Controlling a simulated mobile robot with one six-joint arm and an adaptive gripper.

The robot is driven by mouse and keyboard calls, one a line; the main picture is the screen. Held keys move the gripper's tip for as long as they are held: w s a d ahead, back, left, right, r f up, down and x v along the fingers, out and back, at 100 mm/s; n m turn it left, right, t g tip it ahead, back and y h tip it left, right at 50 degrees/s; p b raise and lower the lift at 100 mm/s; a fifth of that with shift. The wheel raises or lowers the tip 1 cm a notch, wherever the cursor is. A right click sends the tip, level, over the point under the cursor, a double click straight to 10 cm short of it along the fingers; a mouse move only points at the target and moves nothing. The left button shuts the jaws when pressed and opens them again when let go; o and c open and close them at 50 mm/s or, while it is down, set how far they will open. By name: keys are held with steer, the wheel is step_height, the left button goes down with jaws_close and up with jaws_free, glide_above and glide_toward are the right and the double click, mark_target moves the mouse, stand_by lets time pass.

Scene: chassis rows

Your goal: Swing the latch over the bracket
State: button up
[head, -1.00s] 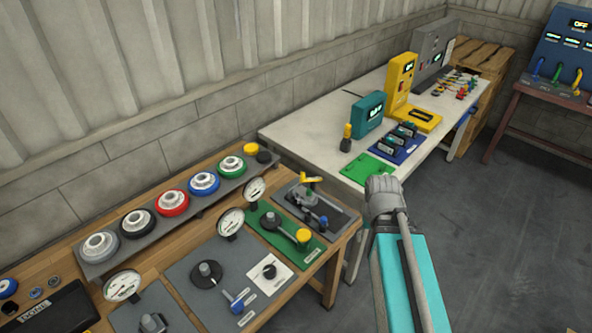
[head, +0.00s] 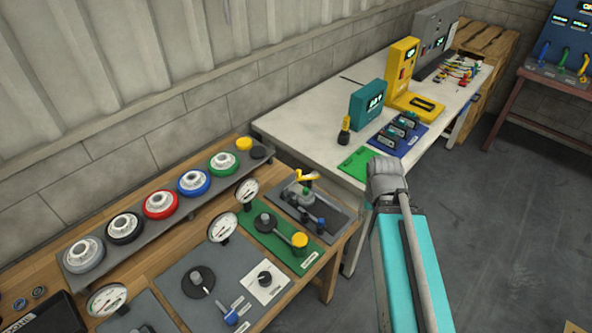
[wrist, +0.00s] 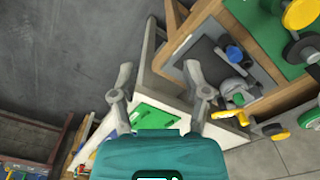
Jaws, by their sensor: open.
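A dark grey plate (head: 296,212) at the right end of the wooden bench bears a grey mechanism with a yellow handle (head: 305,176) and a blue-tipped part (head: 320,225). They look like the latch assembly, but I cannot tell latch from bracket. In the wrist view the plate (wrist: 257,68) is at upper right, with the blue part (wrist: 234,53) and yellow handle (wrist: 228,113). My gripper (wrist: 158,80) is open and empty, its fingers apart from the assembly, which lies right of them. In the head view my arm hides the fingers.
A green plate (head: 268,230) with a yellow-knobbed lever and a dial gauge (head: 222,228) sit close to the assembly. A white table (head: 300,135) beyond holds a green mat (head: 359,164), a teal device (head: 367,102) and a yellow machine (head: 402,65). Open floor (head: 480,220) lies right.

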steer(key=shift+d, duration=0.15)
steer(key=shift+w, duration=0.1)
step_height(320, 180, up, 5)
steer(key=m+p, duration=0.2)
steer(key=p, duration=0.3)
glide_above(299, 170)
steer(key=shift+f, duration=0.2)
step_height(299, 170, down, 14)
steer(key=b, duration=1.4)
steer(key=shift+r, duration=0.25)
